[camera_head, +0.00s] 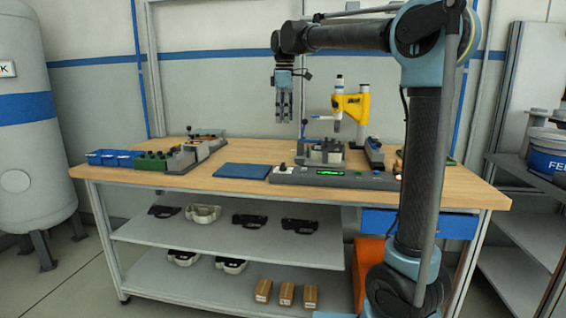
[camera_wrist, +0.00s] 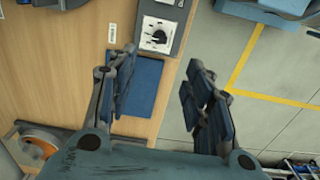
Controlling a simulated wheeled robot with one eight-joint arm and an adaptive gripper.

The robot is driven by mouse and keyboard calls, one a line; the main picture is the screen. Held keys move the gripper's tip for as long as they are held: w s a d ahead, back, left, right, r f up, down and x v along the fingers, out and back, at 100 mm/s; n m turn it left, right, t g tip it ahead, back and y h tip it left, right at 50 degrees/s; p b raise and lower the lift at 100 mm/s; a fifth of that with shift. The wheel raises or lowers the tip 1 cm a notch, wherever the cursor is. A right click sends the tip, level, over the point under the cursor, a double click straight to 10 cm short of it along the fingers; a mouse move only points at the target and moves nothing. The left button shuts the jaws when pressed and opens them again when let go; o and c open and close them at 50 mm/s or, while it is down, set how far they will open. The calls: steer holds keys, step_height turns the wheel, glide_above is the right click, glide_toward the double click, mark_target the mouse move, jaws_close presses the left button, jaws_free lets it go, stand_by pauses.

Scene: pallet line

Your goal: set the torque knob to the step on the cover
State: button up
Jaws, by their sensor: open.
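The torque knob (camera_wrist: 158,37) shows in the wrist view as a dark round knob on a white dial plate, near the top middle. It sits at the end of a grey console (camera_head: 335,178), which has a lit green display in the head view. The dial marks are too small to read. My gripper (camera_head: 284,112) hangs in the air above the bench, fingers down. In the wrist view its fingers (camera_wrist: 160,80) are apart with nothing between them, short of the knob in the picture. I cannot make out a cover with a step mark.
A blue mat (camera_head: 243,170) lies left of the console. A fixture (camera_head: 322,151) and a yellow tool stand (camera_head: 351,104) rise behind it. Blue bins (camera_head: 112,157) and a green tray (camera_head: 151,162) are at the left. Dark and pale housings lie on the shelf (camera_head: 220,235) below.

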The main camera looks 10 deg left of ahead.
glide_toward(283, 163)
step_height(283, 163, down, 9)
steer(key=shift+w+r, duration=0.15)
stand_by(0.5)
steer(key=shift+a, duration=0.1)
steer(key=c, duration=1)
